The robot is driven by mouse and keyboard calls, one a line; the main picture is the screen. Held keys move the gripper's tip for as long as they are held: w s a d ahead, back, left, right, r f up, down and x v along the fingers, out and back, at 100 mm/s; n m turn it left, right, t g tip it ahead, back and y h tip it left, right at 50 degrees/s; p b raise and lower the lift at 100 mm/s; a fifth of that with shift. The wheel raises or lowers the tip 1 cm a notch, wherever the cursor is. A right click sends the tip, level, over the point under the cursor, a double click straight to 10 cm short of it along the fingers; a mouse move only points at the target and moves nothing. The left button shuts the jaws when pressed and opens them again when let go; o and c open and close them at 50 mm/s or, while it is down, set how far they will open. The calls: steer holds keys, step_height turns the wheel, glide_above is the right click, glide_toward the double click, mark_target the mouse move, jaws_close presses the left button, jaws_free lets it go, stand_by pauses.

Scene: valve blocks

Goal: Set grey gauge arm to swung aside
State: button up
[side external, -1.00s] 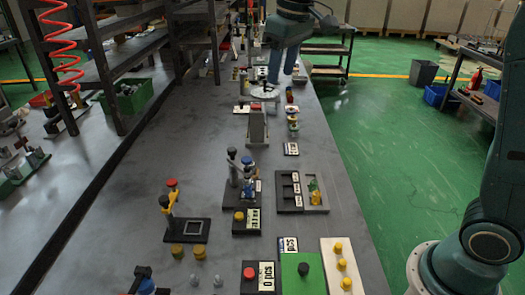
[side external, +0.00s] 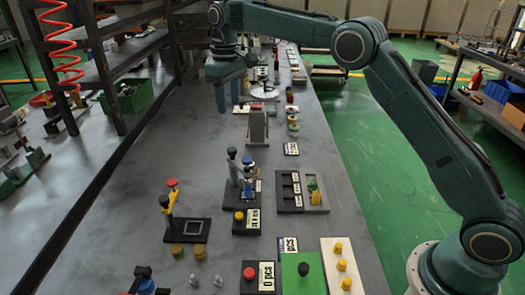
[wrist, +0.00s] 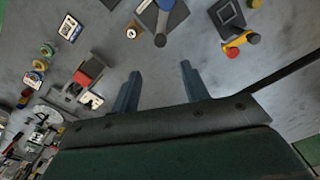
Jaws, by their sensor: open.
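The grey gauge arm (side external: 233,170) stands upright beside a blue-and-white valve piece (side external: 248,168) on a dark base, mid-table in the side view. In the wrist view the grey arm (wrist: 161,27) is near the top, next to a blue part (wrist: 166,5) cut by the frame edge. My gripper (side external: 228,95) is over the far part of the table, behind and apart from the grey arm. Its two blue-grey fingers (wrist: 158,86) are spread with nothing between them. Whether the arm covers the gauge is too small to tell.
A yellow arm with a red top (side external: 170,195) stands on a dark plate nearer the camera, left. A grey upright block (side external: 257,127) stands between my gripper and the gauge, slightly right. Black and grey trays (side external: 290,205) lie right.

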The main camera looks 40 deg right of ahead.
mark_target(232, 149)
steer(key=shift+f, duration=0.25)
steer(key=shift+f, duration=6.8)
jaws_close()
